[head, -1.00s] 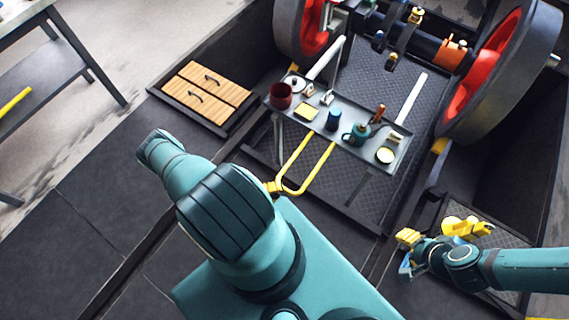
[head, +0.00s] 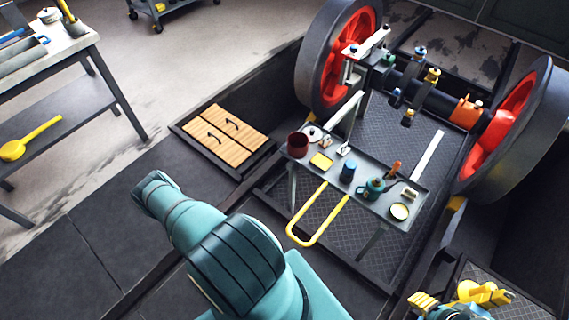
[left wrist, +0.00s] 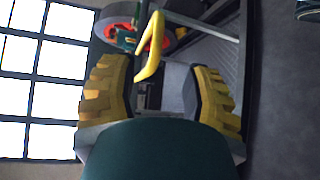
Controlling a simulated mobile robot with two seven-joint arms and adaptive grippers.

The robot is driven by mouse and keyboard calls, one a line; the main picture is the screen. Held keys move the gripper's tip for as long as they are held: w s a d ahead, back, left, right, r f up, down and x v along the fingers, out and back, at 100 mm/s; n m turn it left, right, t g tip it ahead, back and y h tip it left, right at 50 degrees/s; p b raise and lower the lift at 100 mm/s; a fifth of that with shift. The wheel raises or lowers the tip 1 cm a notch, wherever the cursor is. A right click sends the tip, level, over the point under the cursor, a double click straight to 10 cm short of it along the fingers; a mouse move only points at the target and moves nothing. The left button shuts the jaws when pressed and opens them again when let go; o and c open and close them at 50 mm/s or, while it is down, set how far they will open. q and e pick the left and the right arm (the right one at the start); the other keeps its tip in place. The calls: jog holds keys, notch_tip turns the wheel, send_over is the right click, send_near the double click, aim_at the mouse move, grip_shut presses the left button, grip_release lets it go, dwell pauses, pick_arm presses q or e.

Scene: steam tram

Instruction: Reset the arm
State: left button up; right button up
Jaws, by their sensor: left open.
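My left gripper (left wrist: 160,88) shows in the left wrist view with its two yellow ribbed fingers spread wide and nothing between them. A yellow bar handle (left wrist: 151,48) shows beyond the fingers, apart from them as far as I can see. In the head view my left arm is bent and teal, and its gripper is hidden. My right gripper (head: 455,297) is at the bottom right edge of the head view. Its yellow finger pads show beside a dark framed tray, and the rest is cut off.
A grey tray table (head: 330,165) holds a red pot (head: 298,145), a blue tin (head: 348,171), a teal oil can (head: 372,190) and small items. Large red-hubbed wheels (head: 338,60) stand behind it. A slatted wooden hatch (head: 225,135) lies left. A workbench (head: 60,50) stands far left.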

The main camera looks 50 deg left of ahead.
pick_arm(q)
jog(key=shift+w, duration=0.1)
jog(key=w+d+r+m+g+h, duration=0.2)
jog(key=w+d+r+m+g, duration=0.5)
jog(key=w+d+g, duration=0.5)
jog(key=w+d+r+m+y, duration=0.2)
jog(key=d+r+y, duration=0.1)
jog(key=d+r, duration=0.3)
jog(key=w+d+r+m+y, duration=0.2)
jog(key=d+r+y, duration=0.1)
jog(key=d+r, duration=0.4)
notch_tip(320, 180, up, 4)
jog(key=shift+w+d+f+m+y, duration=0.15)
jog(key=shift+w+d+m+y, duration=0.15)
jog(key=shift+w+y, duration=0.1)
jog(key=shift+a, duration=0.1)
